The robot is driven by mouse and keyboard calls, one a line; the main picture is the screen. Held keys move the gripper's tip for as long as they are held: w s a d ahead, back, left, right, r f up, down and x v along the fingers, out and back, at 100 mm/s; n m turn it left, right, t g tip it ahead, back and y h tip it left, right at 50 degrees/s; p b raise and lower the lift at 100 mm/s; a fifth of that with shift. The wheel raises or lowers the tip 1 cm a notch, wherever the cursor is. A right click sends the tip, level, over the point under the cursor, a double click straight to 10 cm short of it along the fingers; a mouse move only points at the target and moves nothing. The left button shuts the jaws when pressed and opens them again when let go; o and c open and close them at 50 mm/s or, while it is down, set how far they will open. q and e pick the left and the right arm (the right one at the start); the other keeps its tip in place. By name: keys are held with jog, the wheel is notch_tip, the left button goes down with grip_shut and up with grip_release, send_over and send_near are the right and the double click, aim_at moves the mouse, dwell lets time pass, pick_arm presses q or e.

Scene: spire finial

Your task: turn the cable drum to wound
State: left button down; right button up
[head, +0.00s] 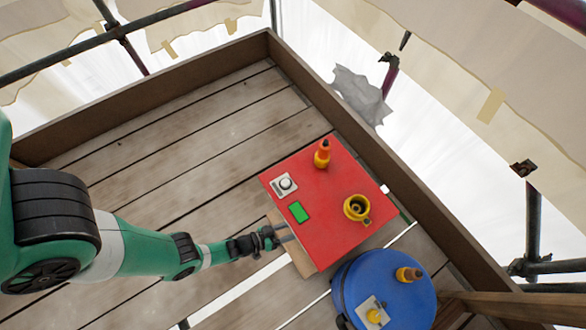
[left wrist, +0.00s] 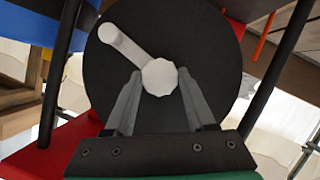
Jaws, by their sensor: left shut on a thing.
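The cable drum (left wrist: 205,45) shows in the left wrist view as a black disc with a pale crank. The crank's hub (left wrist: 160,77) is at the middle, and its arm runs up and left to a rounded grip (left wrist: 110,33). My left gripper (left wrist: 158,82) has its two grey fingers on either side of the hub, shut on it. In the head view my left gripper (head: 282,235) is at the left side of the red panel (head: 315,235). The drum cannot be made out there. My right gripper is not in view.
On the red panel are an orange-and-black cone (head: 322,153), a white dial (head: 284,185), a green rectangle (head: 298,211) and a yellow cup (head: 357,207). A blue drum-shaped container (head: 390,285) stands close by. Wooden planks (head: 170,160) lie clear at upper left, edged by a brown board.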

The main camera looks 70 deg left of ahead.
pick_arm(q)
jog(key=shift+n, duration=0.3)
jog(key=shift+c, duration=1.1)
grip_release()
jog(key=shift+w, duration=0.1)
jog(key=shift+r, duration=0.1)
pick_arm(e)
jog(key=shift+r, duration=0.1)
